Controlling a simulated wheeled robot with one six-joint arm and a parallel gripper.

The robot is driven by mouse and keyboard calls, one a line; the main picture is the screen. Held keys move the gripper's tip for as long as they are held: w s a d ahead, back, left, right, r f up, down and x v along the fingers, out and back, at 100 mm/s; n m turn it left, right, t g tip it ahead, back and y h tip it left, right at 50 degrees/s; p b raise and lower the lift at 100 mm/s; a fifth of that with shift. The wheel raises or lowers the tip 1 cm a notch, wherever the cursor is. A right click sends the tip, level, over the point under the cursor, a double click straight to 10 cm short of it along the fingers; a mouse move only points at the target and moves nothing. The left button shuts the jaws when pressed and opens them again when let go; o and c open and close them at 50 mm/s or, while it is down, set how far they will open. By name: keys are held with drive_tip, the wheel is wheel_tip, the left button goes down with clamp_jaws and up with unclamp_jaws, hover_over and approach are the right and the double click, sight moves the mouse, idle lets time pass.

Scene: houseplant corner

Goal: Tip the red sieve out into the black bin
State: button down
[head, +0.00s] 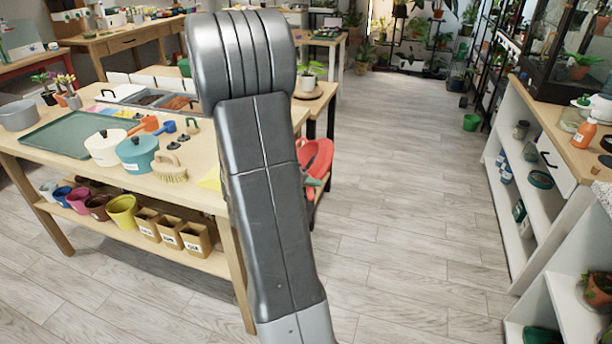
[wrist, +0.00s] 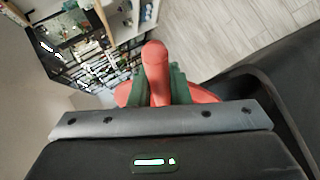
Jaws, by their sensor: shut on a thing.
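The red sieve (head: 320,158) is held up beside the right end of the wooden table, partly hidden behind my arm in the head view. It looks tilted there, and its contents cannot be made out. In the wrist view the red handle (wrist: 155,62) stands between the green fingers of my gripper (wrist: 159,84), which is shut on it. The sieve's bowl shows only as red edges behind the fingers. I cannot make out the black bin for sure; a large dark shape fills the right of the wrist view, and I cannot tell what it is.
The wooden table (head: 205,197) at left bears a green tray (head: 60,135), a white pot (head: 105,150), a teal pot (head: 138,157) and a brush (head: 170,175). White shelves (head: 515,215) stand at right. The floor (head: 405,190) between is clear.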

drive_tip(key=shift+d+f+y+b, duration=0.15)
drive_tip(key=shift+d+y+b, duration=0.05)
drive_tip(key=shift+y+b, duration=0.35)
drive_tip(key=shift+d+f+m+g+y+p, duration=0.15)
drive_tip(key=shift+f+m+g+y+p, duration=0.2)
drive_tip(key=shift+y+p, duration=0.6)
drive_tip(key=shift+d+f+m+g+y+p, duration=0.2)
drive_tip(key=shift+f+m+y+p, duration=0.3)
drive_tip(key=shift+y, duration=1)
drive_tip(key=shift+d+f+m+g+y+p, duration=0.1)
drive_tip(key=shift+f+m+g+y+p, duration=0.3)
drive_tip(key=shift+y+p, duration=0.55)
drive_tip(key=shift+y, duration=0.35)
